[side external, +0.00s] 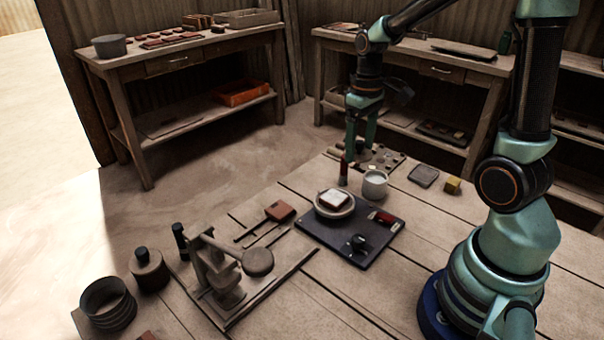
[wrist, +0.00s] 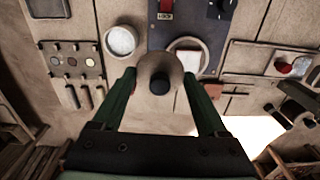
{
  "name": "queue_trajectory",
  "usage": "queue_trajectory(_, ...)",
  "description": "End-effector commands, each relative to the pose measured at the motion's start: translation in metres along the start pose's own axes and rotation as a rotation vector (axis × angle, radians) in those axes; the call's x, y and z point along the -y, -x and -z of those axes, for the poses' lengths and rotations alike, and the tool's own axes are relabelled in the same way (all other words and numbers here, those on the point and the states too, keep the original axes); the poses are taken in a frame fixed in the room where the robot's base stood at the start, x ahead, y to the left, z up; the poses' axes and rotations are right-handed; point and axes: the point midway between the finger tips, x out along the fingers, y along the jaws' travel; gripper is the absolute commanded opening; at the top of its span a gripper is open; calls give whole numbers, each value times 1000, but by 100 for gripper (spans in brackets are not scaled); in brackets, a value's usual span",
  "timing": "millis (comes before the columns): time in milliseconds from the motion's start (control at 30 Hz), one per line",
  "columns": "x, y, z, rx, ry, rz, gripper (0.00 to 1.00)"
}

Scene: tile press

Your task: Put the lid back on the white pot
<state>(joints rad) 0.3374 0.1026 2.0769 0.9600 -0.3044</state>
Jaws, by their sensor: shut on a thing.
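The white pot (side external: 375,184) stands open on the table just beyond the dark mat, with pale contents showing. It also shows upper left of centre in the wrist view (wrist: 121,41). My gripper (wrist: 160,76) has its two green fingers around a round tan lid (wrist: 147,64) with a dark knob. It is shut on the lid. In the side view my gripper (side external: 361,153) hangs above the table's far part, behind and slightly left of the pot, apart from it. The lid is hard to make out there.
The dark mat (side external: 320,240) holds a round dish (side external: 323,212) with a white block and a small dark knob. A sample board (side external: 388,160) lies behind. A press (side external: 215,270) stands front left.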

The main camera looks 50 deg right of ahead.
Motion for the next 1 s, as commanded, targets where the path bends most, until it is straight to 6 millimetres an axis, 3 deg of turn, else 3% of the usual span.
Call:
queue_trajectory(100,-40,-11,-3,2,-115,1,23)
queue_trajectory(300,-74,-21,-9,0,-214,-1,23)
queue_trajectory(567,-79,-32,-10,1,-230,0,23)
queue_trajectory(1000,-78,-70,-10,2,-228,0,23)
